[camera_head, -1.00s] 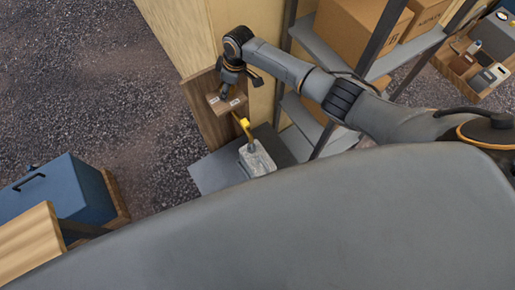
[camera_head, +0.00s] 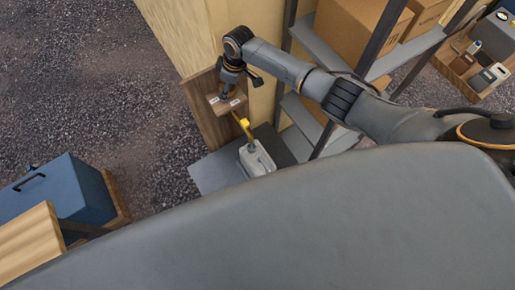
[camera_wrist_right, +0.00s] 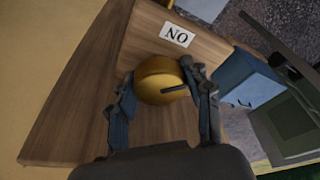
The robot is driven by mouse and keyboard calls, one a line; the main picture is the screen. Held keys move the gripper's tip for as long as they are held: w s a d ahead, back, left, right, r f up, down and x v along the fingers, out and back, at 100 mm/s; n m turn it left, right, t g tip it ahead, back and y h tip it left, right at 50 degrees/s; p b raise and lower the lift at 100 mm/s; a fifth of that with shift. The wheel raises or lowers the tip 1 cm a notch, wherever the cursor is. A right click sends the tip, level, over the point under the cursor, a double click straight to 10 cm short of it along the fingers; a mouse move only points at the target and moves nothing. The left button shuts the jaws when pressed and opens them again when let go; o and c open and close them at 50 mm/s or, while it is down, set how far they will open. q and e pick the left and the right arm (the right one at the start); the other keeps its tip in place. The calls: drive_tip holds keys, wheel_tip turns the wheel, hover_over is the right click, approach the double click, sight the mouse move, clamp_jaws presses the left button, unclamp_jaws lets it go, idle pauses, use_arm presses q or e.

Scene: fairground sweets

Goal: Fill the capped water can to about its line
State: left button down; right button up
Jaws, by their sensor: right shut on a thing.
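The water can (camera_head: 257,162) is a pale grey jug standing upright on a grey slab. A yellow spout (camera_head: 245,128) comes down above it from a wooden valve box (camera_head: 226,102). The cap, fill line and water level are too small to make out. My right gripper (camera_head: 225,92) is at the top of the box. In the right wrist view its fingers (camera_wrist_right: 162,88) are shut on a round brass knob (camera_wrist_right: 156,72) with a dark pointer mark. A white label (camera_wrist_right: 177,35), apparently "ON" seen upside down, is beside the knob. My left gripper is out of view.
A wooden wall (camera_head: 270,105) stands behind the box. Metal shelves (camera_head: 352,60) with cardboard boxes (camera_head: 362,28) are to the right. A blue chest (camera_head: 60,190) stands at the left. Gravel ground between chest and slab is open.

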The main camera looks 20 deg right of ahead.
drive_tip(key=shift+f, duration=0.1)
idle(0.3)
drive_tip(key=shift+s, duration=0.1)
drive_tip(key=m+p, duration=0.1)
drive_tip(key=m, duration=0.1)
drive_tip(key=m+p, duration=0.2)
drive_tip(key=m+t+h+p, duration=0.1)
drive_tip(key=p, duration=0.1)
drive_tip(key=shift+a+r+m, duration=0.1)
drive_tip(key=shift+r+m, duration=0.2)
drive_tip(key=shift+m, duration=0.1)
drive_tip(key=m+p, duration=0.1)
drive_tip(key=m, duration=0.1)
drive_tip(key=shift+f+m+h+p, duration=0.1)
drive_tip(key=shift+m+h+p, duration=0.3)
drive_tip(key=shift+m, duration=1.2)
drive_tip(key=shift+f+m+h, duration=0.15)
drive_tip(key=shift+m+h, duration=0.15)
drive_tip(key=shift+m, duration=0.1)
